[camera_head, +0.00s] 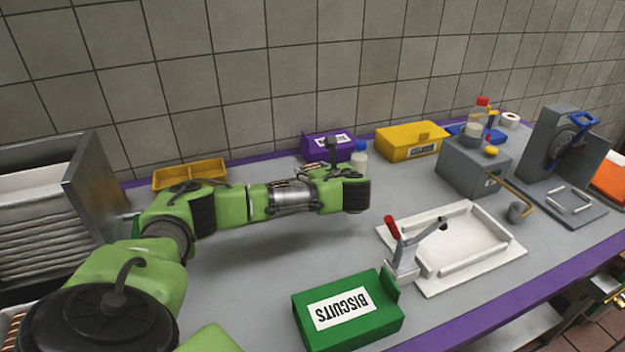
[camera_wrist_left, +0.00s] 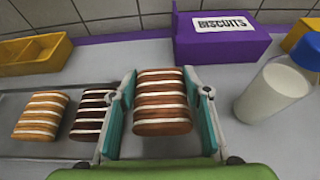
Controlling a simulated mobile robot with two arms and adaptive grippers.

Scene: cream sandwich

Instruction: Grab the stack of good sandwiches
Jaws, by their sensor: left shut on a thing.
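A stack of medium-brown sandwiches with cream layers (camera_wrist_left: 163,108) stands upright between the teal fingers of my left gripper (camera_wrist_left: 162,92) in the left wrist view. The gripper is shut on its two sides. I cannot tell if the stack is clear of the surface. To its left are a dark brown stack (camera_wrist_left: 91,112) and a light tan stack (camera_wrist_left: 41,115), both with cream layers. In the head view my left arm reaches toward the back of the counter, and its wrist hides the gripper and the stacks. My right gripper is not in view.
A milk bottle (camera_wrist_left: 272,90) stands close right of the gripper. A purple biscuit box (camera_wrist_left: 222,40) is behind, and a yellow tray (camera_wrist_left: 36,53) is back left.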

